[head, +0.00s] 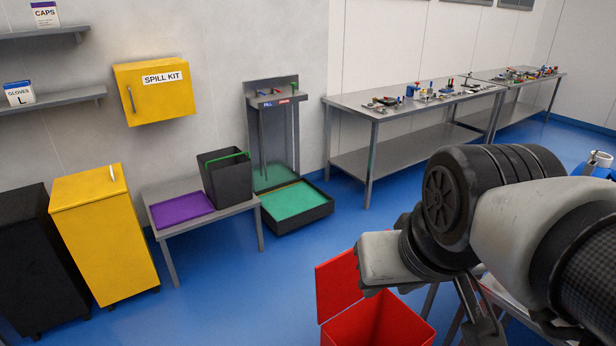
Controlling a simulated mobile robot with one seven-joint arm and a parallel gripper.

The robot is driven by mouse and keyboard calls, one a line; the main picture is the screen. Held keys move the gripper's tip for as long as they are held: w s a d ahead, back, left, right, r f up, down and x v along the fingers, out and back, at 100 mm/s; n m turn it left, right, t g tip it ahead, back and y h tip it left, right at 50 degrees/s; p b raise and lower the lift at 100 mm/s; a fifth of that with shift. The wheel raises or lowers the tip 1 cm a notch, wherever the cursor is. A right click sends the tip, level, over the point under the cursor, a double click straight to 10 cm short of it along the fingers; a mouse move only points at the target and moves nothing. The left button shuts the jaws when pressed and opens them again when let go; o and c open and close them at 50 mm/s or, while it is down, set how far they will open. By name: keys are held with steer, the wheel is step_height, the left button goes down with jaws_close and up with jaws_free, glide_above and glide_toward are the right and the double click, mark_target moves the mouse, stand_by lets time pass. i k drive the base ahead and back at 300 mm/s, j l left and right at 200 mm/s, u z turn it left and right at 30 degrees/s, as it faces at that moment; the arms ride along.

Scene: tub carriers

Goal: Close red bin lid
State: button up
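The red bin (419,338) stands at the bottom centre, its lower part cut off by the frame edge. Its red lid (338,283) is raised, standing up at the bin's left back side, and the bin's mouth is open. My arm comes in from the right, and its wrist hangs over the bin's right back side, hiding part of it. Dark parts of my gripper (482,326) show low beside the bin's right side. Its fingertips are not clear, so I cannot tell its opening or any contact.
A yellow bin (105,240) and a black bin (38,265) stand at left. A low table (235,212) holds a purple tray (181,209) and a dark tub (227,183). A long steel bench (345,103) lines the wall. Blue floor is clear left of the red bin.

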mark_target(337, 279)
steer(key=j+z, duration=0.3)
steer(key=j, duration=0.25)
steer(key=k+j+z, duration=0.25)
steer(key=j, duration=0.25)
steer(key=i+j+z, duration=0.1)
steer(key=j+z, duration=0.2)
steer(key=j, duration=0.25)
steer(key=j+z, duration=0.25)
steer(key=j, duration=0.3)
steer(key=i+j+z, duration=0.25)
steer(key=j, duration=0.3)
steer(key=j+z, duration=0.25)
steer(key=j, duration=0.25)
steer(key=i+j+z, duration=0.2)
steer(key=j+z, duration=0.2)
steer(key=j, duration=0.25)
steer(key=i+j+z, duration=0.25)
steer(key=j, duration=0.15)
steer(key=i+j+z, duration=0.25)
steer(key=i, duration=0.25)
steer(key=j, duration=0.1)
